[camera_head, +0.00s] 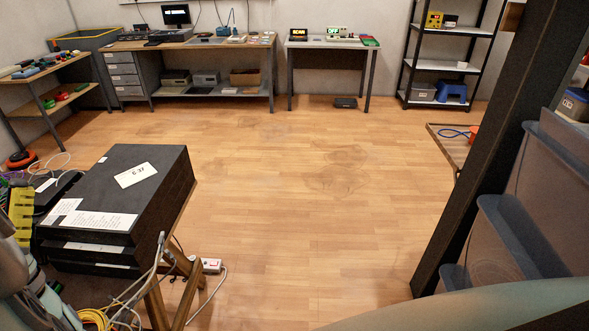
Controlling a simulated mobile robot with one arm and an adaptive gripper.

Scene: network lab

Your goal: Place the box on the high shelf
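Which box the task means cannot be told. An open brown cardboard box (245,77) stands on the lower shelf of the long workbench at the back. A grey box (422,91) sits at the bottom of the black shelf rack at the back right. A small dark box with a pale label (573,104) is at the right edge, above large grey bins. The rack's upper visible shelf (466,32) holds a yellow device. My gripper is not in view, so what it holds cannot be told.
Black equipment (150,168) sits on a wooden stand at the left front, with loose cables (120,310) and a power strip (211,265). A dark post (490,170) and stacked grey bins (510,235) block the right. The wooden floor (300,190) between is clear.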

